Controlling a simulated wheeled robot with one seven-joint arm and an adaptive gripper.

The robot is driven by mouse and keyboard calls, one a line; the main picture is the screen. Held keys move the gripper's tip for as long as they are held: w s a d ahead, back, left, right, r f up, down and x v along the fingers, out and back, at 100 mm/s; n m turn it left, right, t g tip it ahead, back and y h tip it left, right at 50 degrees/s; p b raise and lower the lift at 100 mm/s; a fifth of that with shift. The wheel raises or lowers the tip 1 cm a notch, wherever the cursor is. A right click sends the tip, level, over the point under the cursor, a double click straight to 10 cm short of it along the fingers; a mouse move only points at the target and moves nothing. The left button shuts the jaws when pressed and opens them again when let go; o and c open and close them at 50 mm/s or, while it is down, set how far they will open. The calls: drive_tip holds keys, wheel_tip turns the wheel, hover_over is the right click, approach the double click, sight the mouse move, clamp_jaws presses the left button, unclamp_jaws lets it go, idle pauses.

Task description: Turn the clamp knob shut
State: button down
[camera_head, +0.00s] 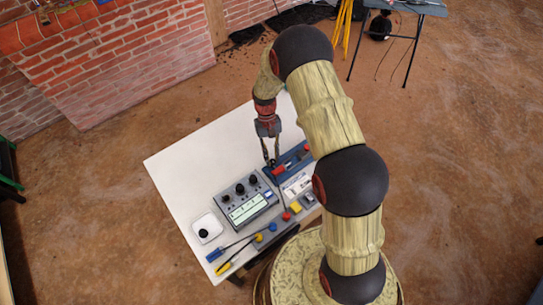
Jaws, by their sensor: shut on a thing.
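My gripper (271,163) reaches down from above at the right part of the white table (177,163). Its fingertips are at the left end of a dark blue fixture (291,158) that carries a red part (280,170). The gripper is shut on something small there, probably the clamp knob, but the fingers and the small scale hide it. I cannot tell the knob's angle.
A grey instrument box (245,201) with black knobs and a lit display stands left of the fixture. A white square box (207,228) and tools with blue and yellow handles (223,267) lie near the front. Small red and yellow parts (295,207) sit at the right. The table's back left is clear.

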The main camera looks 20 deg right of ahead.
idle(0.4)
drive_tip(key=c, duration=1.9)
unclamp_jaws()
drive_tip(key=v, duration=1.2)
